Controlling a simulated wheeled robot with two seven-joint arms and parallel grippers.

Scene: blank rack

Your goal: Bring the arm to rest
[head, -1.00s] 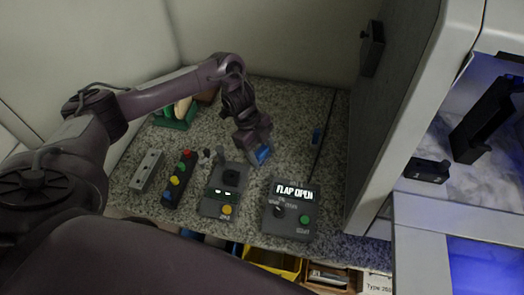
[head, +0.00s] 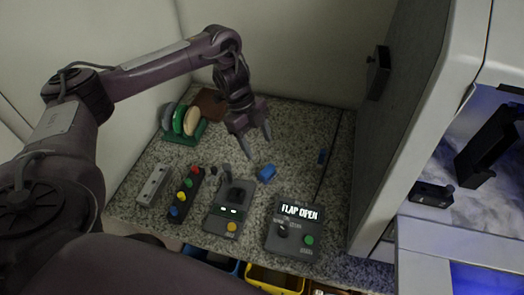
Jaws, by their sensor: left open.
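My left arm comes in from the left and bends down over the counter. My left gripper (head: 255,146) is open and empty, its fingers pointing down above the granite counter (head: 305,150). A small blue object (head: 266,173) lies on the counter just below and apart from the fingertips. My right gripper does not show.
A control box reading FLAP OPEN (head: 293,228), a joystick box (head: 229,208), a strip of coloured buttons (head: 185,195) and a grey block (head: 153,185) stand in front. A green rack with discs (head: 180,133) is behind. A grey cabinet wall (head: 395,110) bounds the right.

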